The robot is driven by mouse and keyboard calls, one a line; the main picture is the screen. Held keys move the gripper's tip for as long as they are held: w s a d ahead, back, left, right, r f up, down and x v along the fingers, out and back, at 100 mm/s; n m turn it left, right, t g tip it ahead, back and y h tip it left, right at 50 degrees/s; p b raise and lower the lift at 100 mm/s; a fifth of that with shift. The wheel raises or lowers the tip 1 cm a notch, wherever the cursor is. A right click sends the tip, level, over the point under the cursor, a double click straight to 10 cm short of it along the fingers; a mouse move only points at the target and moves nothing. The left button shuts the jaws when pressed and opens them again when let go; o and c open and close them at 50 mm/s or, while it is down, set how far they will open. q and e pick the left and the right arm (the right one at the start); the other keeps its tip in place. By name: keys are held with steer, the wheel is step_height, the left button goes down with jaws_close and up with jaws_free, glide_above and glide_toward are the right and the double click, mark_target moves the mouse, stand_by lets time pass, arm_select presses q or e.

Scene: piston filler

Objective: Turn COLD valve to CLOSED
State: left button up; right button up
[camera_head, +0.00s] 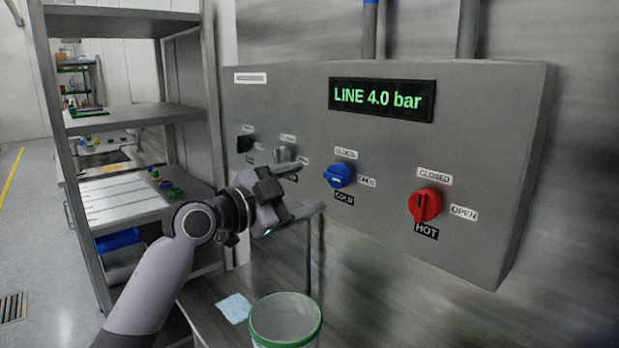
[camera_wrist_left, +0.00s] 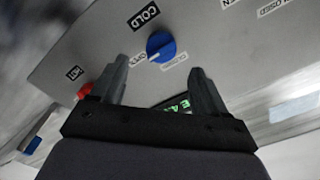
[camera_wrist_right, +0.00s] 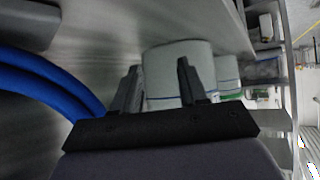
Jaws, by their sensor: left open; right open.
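The COLD valve is a blue knob (camera_head: 339,176) on the grey panel, with a CLOSED label above it, one at its right that seems to read OPEN, and a COLD label below. Its small white mark is too small to read surely in the head view. In the left wrist view the blue knob (camera_wrist_left: 160,46) lies ahead between the fingertips, its white mark towards the lower left. My left gripper (camera_head: 308,190) is open, left of the knob and apart from it. My right gripper (camera_wrist_right: 158,68) is open and empty, seen only in the right wrist view.
The red HOT knob (camera_head: 425,205) is right of the blue one. A grey knob (camera_head: 283,155) and a black knob (camera_head: 245,139) are at the left. The display (camera_head: 381,99) reads LINE 4.0 bar. A green-rimmed bucket (camera_head: 286,320) stands below. A white container (camera_wrist_right: 165,75) faces my right gripper.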

mark_target(336, 176)
arm_select(q)
steer(key=x, duration=0.3)
steer(key=p+x, duration=0.1)
steer(key=shift+w+d+r, duration=0.2)
steer(key=shift+d+r, duration=0.1)
steer(key=shift+d, duration=0.05)
steer(key=shift+x, duration=1.2)
steer(key=shift+f, duration=0.15)
steer(key=c, duration=1)
